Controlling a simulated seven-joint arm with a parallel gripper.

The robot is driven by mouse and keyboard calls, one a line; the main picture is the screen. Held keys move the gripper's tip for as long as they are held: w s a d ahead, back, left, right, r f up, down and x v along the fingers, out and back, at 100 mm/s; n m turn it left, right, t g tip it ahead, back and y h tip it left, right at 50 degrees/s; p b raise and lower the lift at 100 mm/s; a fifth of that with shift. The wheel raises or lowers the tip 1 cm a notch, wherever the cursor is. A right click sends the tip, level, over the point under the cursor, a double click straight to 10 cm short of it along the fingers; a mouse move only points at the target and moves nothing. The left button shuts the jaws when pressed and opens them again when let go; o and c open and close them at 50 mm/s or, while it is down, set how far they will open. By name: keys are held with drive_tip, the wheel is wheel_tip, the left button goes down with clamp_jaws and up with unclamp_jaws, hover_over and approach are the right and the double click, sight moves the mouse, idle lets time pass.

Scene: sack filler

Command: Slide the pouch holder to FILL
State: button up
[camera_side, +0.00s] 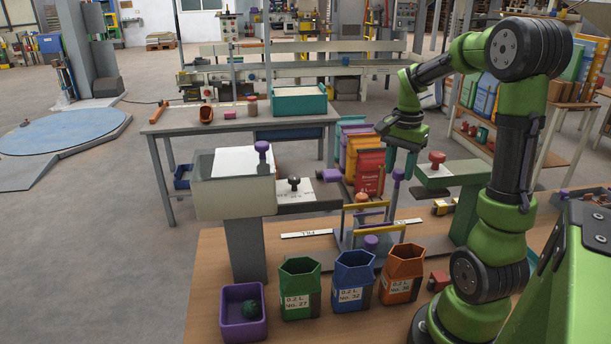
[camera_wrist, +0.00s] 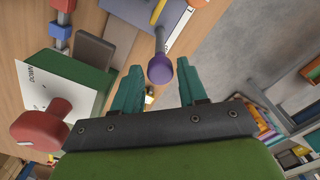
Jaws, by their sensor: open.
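The pouch holder (camera_side: 349,238), a blue-grey carriage with yellow and purple bars, sits on the table to the right of the white strip lettered FILL (camera_side: 308,234). A purple ball-topped post (camera_side: 397,186) rises at its right rear; whether it belongs to the holder is hard to tell in the side view. My gripper (camera_side: 401,163) is open and points down above that post. In the wrist view my gripper (camera_wrist: 160,66) has its two teal fingers apart, with the purple knob (camera_wrist: 160,71) showing between them; no finger visibly touches it.
A green station with a red knob (camera_side: 437,158) stands close on the right. The beige filler head (camera_side: 235,186) stands left. Green (camera_side: 300,293), blue (camera_side: 353,285) and orange (camera_side: 401,277) bins and a purple tray (camera_side: 233,324) line the front. Red pouches (camera_side: 369,174) stand behind the holder.

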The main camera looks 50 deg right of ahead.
drive_tip(key=shift+f, duration=0.25)
clamp_jaws()
drive_tip(key=w+a, duration=0.9)
drive_tip(key=shift+w+a, duration=0.3)
drive_tip(key=shift+w, duration=0.05)
drive_tip(key=shift+r, duration=0.1)
unclamp_jaws()
drive_tip(key=shift+a, duration=0.1)
